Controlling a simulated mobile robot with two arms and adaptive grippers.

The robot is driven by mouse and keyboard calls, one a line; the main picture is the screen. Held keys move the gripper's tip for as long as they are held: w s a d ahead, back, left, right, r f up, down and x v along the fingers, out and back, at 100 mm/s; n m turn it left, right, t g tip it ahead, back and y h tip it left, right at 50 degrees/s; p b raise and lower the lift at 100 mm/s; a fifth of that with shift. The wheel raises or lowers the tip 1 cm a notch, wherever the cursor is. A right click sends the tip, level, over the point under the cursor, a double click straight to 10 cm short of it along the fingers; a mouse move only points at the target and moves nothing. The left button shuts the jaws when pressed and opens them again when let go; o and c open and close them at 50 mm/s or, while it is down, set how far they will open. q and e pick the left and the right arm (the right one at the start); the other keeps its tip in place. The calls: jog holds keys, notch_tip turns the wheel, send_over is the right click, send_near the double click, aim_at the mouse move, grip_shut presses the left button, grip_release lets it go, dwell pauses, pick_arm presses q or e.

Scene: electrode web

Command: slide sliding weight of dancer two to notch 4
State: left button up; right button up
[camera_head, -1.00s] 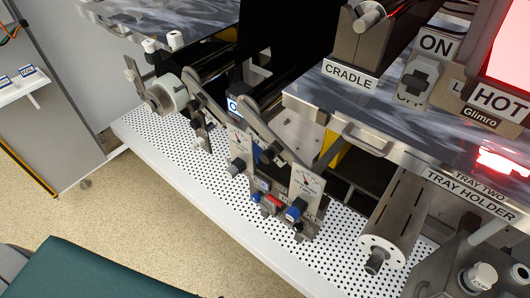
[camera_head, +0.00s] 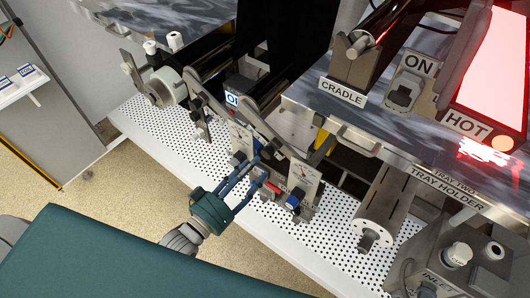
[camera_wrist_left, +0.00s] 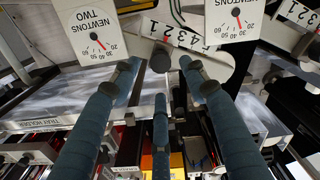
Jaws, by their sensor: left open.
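The dial marked NEWTONS TWO (camera_wrist_left: 92,34) shows upside down at the upper left of the left wrist view. Beside it is a pale notch scale (camera_wrist_left: 180,38) with upside-down numbers. A dark grey rounded piece (camera_wrist_left: 160,60) sits below the scale, between my fingertips; I cannot tell whether it is the sliding weight. My left gripper (camera_wrist_left: 160,78) is open, its blue fingers spread around that piece without clear contact. In the head view my left gripper (camera_head: 255,168) reaches toward the dancer arms, between the left dial (camera_head: 240,135) and the right dial (camera_head: 303,178), hiding parts behind it.
A metal tray (camera_head: 350,125) with a handle and the cradle (camera_head: 352,62) are above. The red HOT panel (camera_head: 495,65) glows at the upper right. A green surface (camera_head: 110,255) fills the lower left.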

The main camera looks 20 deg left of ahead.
aim_at(266, 156)
pick_arm(q)
jog(key=p+x, duration=0.1)
jog(key=x, duration=0.4)
jog(key=shift+w+d, duration=0.1)
jog(key=shift+w, duration=0.15)
jog(key=shift+w+d, duration=0.15)
jog(key=shift+w, duration=0.25)
jog(key=shift+c, duration=0.2)
